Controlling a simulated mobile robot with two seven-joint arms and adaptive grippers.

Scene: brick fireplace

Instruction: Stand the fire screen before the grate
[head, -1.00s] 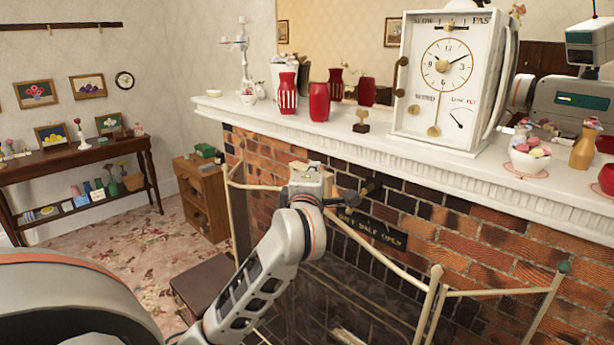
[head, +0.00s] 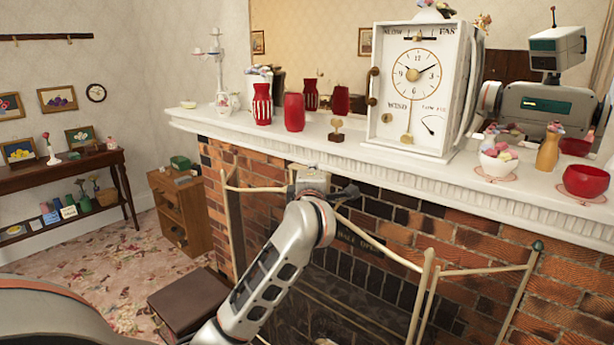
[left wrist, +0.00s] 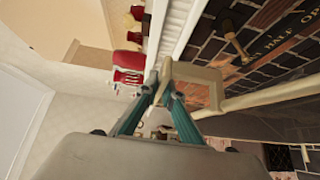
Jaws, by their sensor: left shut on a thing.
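The fire screen (head: 385,250) is a cream, folding frame of thin rails and posts in front of the brick fireplace. Its right wing ends in a post with a dark green knob. My left gripper (head: 322,190) is shut on its top rail near the middle. In the left wrist view, the teal fingers (left wrist: 160,90) close on a cream piece of the screen (left wrist: 195,82). The grate (head: 345,315) lies low in the dark firebox, partly behind my left arm and hard to make out. The screen's feet are out of view. My right gripper is not in view.
A brown box-like stool (head: 185,300) stands left of the hearth, beside a wooden cabinet (head: 180,210). Floral carpet lies open at left.

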